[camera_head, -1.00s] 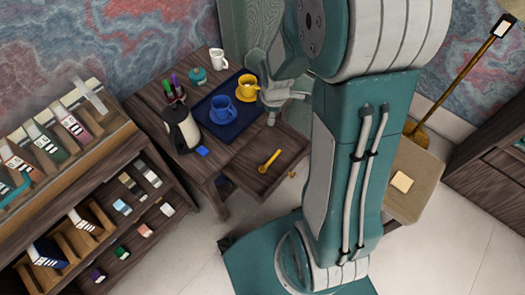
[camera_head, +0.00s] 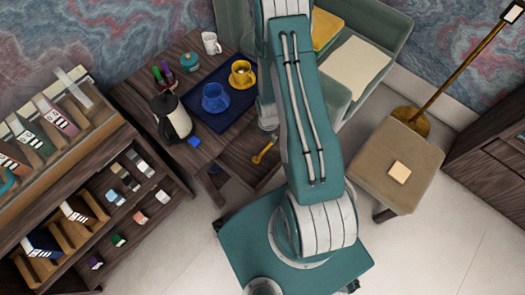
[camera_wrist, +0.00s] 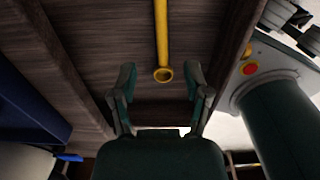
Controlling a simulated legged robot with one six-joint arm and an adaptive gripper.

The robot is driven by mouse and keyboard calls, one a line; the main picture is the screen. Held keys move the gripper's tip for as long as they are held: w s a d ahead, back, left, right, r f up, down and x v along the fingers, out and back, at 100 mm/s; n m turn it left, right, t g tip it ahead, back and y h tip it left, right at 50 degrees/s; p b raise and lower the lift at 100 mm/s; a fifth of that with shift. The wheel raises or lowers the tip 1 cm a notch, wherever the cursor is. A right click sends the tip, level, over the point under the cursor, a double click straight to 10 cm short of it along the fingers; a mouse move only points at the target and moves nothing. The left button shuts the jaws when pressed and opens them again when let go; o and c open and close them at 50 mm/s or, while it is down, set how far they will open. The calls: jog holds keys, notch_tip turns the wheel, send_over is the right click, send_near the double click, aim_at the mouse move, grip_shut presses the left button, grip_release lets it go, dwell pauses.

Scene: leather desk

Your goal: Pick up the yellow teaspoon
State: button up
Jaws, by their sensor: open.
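The yellow teaspoon (camera_head: 264,150) lies on the wooden surface of the small table, partly hidden by my arm in the head view. In the wrist view the yellow teaspoon (camera_wrist: 161,40) runs from the top edge down to a ring-shaped end. My gripper (camera_wrist: 160,78) is open, with one finger on each side of that ring end. The fingers look apart from the spoon; the height between them cannot be told. In the head view my gripper is hidden behind my arm.
A blue tray (camera_head: 240,121) with a blue cup (camera_head: 215,97) and a yellow cup (camera_head: 241,73) lies beside the spoon. Raised wooden edges (camera_wrist: 68,70) flank the spoon.

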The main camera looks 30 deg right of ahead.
aim_at(267, 147)
notch_tip(267, 147, down, 8)
jog(key=shift+f, duration=0.15)
dwell(0.4)
grip_shut()
